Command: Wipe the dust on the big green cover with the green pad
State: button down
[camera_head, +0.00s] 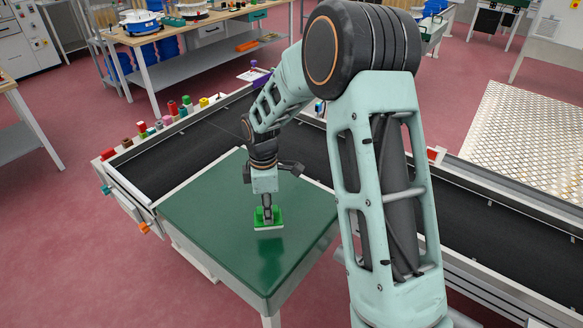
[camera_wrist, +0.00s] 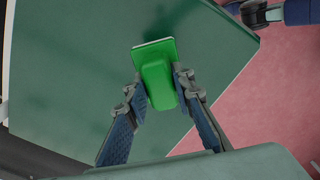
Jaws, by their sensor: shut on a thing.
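The big green cover (camera_head: 205,217) is a dark green flat top in the middle of the head view. It also fills much of the wrist view (camera_wrist: 70,80). My gripper (camera_head: 267,208) is shut on the green pad (camera_head: 268,218), over the middle of the cover. In the wrist view the bright green pad (camera_wrist: 156,75) sits between my two fingers, its pale wiping edge at the far end. The pad is on or just above the cover; I cannot tell if it touches. I cannot make out dust clearly on the cover.
A black conveyor (camera_head: 180,147) runs behind the cover and on to the right, with several small coloured pieces (camera_head: 172,108) along its far rim. A wooden workbench (camera_head: 180,35) stands at the back. Red floor (camera_head: 60,240) is free at the left.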

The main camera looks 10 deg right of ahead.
jog(key=shift+r+p, duration=0.5)
jog(key=shift+r, duration=0.65)
